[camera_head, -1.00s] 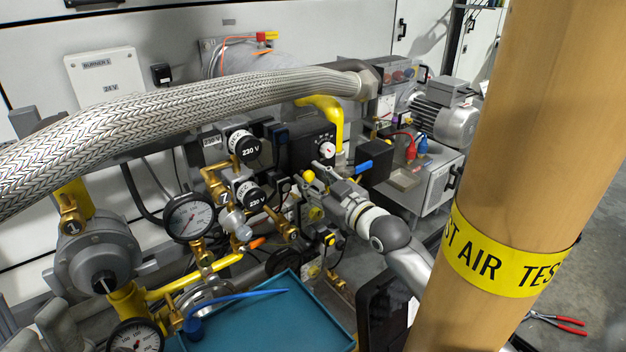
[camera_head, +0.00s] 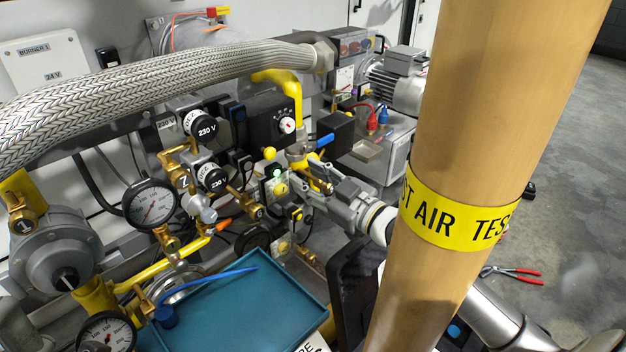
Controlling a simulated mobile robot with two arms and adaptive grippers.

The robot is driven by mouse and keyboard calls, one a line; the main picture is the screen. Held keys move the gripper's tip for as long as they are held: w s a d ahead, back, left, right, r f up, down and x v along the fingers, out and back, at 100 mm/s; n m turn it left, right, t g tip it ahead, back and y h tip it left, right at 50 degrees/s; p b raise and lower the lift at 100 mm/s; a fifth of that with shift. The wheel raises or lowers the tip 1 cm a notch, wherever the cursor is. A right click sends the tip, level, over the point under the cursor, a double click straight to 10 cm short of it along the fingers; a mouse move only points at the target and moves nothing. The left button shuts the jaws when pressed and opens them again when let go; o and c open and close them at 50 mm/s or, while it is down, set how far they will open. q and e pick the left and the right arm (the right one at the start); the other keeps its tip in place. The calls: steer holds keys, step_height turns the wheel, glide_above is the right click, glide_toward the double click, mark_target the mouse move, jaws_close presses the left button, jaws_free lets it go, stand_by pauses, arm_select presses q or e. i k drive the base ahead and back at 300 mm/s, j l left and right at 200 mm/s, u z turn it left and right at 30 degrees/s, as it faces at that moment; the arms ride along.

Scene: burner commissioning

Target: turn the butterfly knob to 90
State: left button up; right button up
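The black actuator box (camera_head: 268,121) stands in the middle of the burner train, and its small white-faced round knob (camera_head: 287,125) faces me. I take this to be the butterfly knob; its scale is too small to read. My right gripper (camera_head: 309,177) is below and slightly right of the knob, apart from it. Its fingers look spread, with brass and yellow valve parts showing between or behind them, and I see nothing held. The tan post hides part of my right arm. My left gripper does not show.
A thick tan post (camera_head: 475,120) with a yellow air test band stands close on the right. A braided hose (camera_head: 180,85) crosses above the valves. A teal tray (camera_head: 235,310) lies in front. Gauges (camera_head: 150,204) and yellow pipes crowd the left. Red-handled pliers (camera_head: 512,273) lie on the floor.

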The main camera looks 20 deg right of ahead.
mark_target(287, 125)
steer(key=k+l, duration=0.25)
steer(key=k, duration=0.2)
steer(key=k+l, duration=0.25)
steer(key=k, duration=0.25)
